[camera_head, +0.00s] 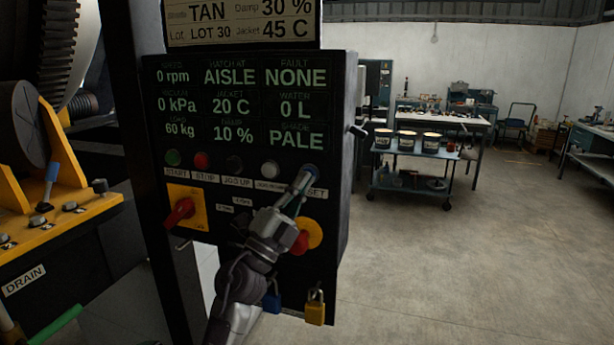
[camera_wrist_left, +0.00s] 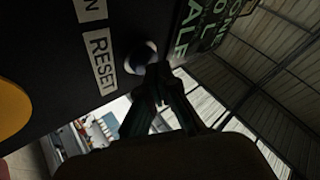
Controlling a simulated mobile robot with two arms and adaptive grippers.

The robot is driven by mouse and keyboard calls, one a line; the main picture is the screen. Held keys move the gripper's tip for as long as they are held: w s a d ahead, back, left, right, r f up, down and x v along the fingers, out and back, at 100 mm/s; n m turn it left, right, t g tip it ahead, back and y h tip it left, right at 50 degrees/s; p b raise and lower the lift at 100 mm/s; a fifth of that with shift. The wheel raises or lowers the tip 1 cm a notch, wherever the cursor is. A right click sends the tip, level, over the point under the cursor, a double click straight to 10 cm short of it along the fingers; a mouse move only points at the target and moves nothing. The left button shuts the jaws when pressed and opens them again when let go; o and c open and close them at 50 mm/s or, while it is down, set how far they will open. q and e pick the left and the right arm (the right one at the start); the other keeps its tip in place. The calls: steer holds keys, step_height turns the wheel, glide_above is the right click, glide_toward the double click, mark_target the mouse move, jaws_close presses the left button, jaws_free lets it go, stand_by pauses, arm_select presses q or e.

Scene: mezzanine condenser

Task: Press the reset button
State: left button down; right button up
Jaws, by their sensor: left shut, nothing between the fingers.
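The reset button (camera_head: 312,171) is a small bluish round button at the right end of the button row on a black control panel (camera_head: 340,200). Its RESET label (camera_head: 318,192) is partly covered by my gripper. My left gripper (camera_head: 303,180) is shut and empty, with its tips at the button's lower left in the head view. In the left wrist view the button (camera_wrist_left: 141,56) looks pale and domed beside the RESET label (camera_wrist_left: 100,60). The fingertips (camera_wrist_left: 157,72) overlap its edge there; I cannot tell whether they touch it. My right gripper is not in view.
A red emergency knob (camera_head: 300,243) on a yellow disc sits below my gripper. A red rotary switch (camera_head: 180,212) is at left. Blue and yellow padlocks (camera_head: 315,308) hang below. A cart (camera_head: 414,178) with tubs stands behind right; the floor between is clear.

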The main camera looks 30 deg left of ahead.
arm_select(q)
steer(key=shift+s+d, duration=0.15)
steer(key=shift+s, duration=0.5)
steer(key=shift+s+d+p, duration=0.2)
steer(key=shift+s+p, duration=0.1)
steer(key=shift+s, duration=0.5)
steer(key=shift+s+d+p, duration=0.15)
steer(key=shift+s+p, duration=0.15)
steer(key=shift+s, duration=0.5)
steer(key=shift+s+d+p, duration=0.2)
steer(key=shift+s+p, duration=0.1)
steer(key=shift+s, duration=0.5)
